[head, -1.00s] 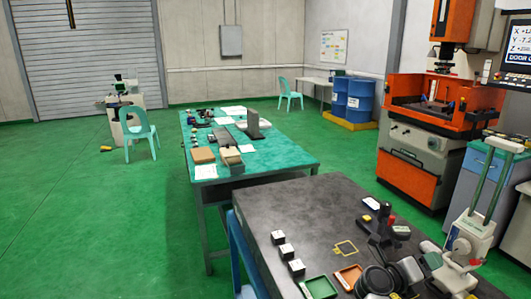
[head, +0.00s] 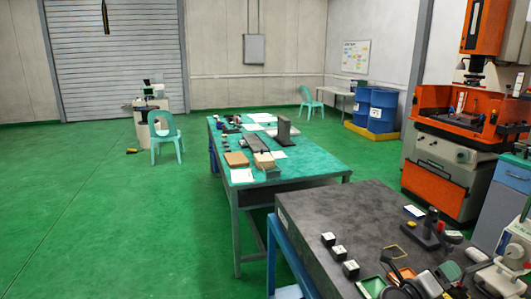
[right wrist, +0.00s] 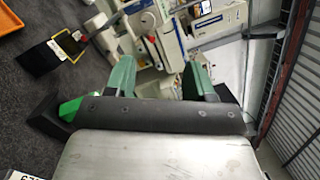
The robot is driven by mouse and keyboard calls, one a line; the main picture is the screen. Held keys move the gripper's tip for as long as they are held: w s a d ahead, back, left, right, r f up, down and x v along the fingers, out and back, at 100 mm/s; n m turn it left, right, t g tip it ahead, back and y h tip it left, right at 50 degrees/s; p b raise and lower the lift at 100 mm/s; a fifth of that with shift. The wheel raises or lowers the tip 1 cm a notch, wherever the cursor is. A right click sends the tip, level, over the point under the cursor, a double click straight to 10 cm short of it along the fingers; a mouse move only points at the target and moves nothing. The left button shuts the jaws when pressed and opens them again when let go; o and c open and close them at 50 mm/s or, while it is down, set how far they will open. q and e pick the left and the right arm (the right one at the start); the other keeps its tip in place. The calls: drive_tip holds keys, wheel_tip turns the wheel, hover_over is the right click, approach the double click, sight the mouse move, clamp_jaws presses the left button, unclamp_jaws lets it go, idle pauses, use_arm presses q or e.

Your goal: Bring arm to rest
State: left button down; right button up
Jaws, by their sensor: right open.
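My right gripper (right wrist: 160,82) shows in the right wrist view with its two green fingers apart and nothing between them. Its grey metal body fills the bottom of that view. In the head view the right gripper (head: 448,272) is low at the bottom right, above or beside the dark-topped table (head: 345,210); dark items around it make its outline hard to tell. My left gripper is not in view.
Small black-and-white blocks (head: 339,254), a green tray (head: 374,286) and a black stand (head: 428,235) sit on the dark table. A teal-topped table (head: 310,165) stands beyond. An orange machine (head: 450,130) is at right. Green floor (head: 110,220) is clear at left.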

drive_tip(key=a+r+n+t+y, duration=0.2)
drive_tip(key=a+n+t+y, duration=1.05)
drive_tip(key=n, duration=0.65)
drive_tip(key=s+a+f+n+g+y, duration=0.3)
drive_tip(key=s+a+f+n+y, duration=0.45)
drive_tip(key=n+y, duration=0.4)
drive_tip(key=s+f+n+g+h, duration=0.35)
drive_tip(key=s+f+g, duration=0.2)
drive_tip(key=s, duration=0.65)
drive_tip(key=s+f+n+g+h, duration=0.2)
drive_tip(key=s+f+n+g, duration=0.4)
drive_tip(key=s, duration=0.6)
wheel_tip(320, 180, down, 27)
drive_tip(key=s+m+g+b, duration=0.1)
drive_tip(key=s+g+b, duration=0.1)
drive_tip(key=g, duration=0.1)
drive_tip(key=s+d+f+g, duration=0.1)
drive_tip(key=s+d+f, duration=0.1)
drive_tip(key=s+f, duration=1.3)
drive_tip(key=shift+d+f+b, duration=0.35)
